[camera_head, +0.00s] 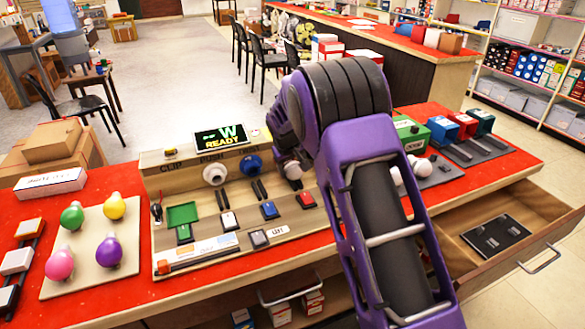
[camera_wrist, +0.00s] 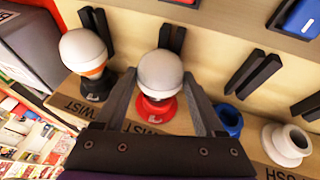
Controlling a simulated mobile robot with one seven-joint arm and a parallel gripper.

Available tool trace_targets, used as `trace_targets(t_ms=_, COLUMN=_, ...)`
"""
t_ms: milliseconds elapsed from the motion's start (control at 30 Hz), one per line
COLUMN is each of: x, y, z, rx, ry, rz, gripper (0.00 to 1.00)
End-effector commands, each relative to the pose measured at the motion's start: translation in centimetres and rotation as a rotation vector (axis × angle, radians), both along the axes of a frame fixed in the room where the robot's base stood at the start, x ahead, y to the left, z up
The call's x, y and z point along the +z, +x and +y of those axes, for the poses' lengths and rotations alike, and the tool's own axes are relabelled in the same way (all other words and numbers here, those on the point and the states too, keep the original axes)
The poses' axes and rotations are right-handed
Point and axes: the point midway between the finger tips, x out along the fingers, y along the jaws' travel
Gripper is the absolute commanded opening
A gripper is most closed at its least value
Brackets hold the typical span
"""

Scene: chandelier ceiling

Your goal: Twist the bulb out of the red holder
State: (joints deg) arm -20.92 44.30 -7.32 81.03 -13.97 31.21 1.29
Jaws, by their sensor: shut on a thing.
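In the wrist view a white round-topped bulb (camera_wrist: 160,72) sits upright in the red holder (camera_wrist: 157,108), on a strip marked TWIST. My gripper (camera_wrist: 159,84) has one finger on each side of this bulb and is shut on it. The bulb's base is still at the red holder; whether its thread is loose cannot be seen. In the head view a white bulb (camera_head: 291,169) shows beside my purple arm, which hides the gripper and the red holder.
Left of the red holder in the wrist view, a white and orange bulb (camera_wrist: 82,48) stands in a black holder (camera_wrist: 95,84). To the right are an empty blue holder (camera_wrist: 229,119) and a white holder (camera_wrist: 287,143). Black upright prongs stand behind. An open drawer (camera_head: 500,240) juts out at right.

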Motion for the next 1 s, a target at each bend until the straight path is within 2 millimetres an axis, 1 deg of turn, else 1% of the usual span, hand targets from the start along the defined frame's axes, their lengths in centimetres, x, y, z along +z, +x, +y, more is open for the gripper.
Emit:
trace_targets(t_ms=33, x=-0.33, y=-0.12, z=-0.13, rx=-0.001, ry=-0.006, rz=0.004, gripper=0.17)
trace_targets(t_ms=1000, x=-0.39, y=-0.2, z=0.15, rx=-0.001, ry=-0.06, rz=-0.02, gripper=0.17)
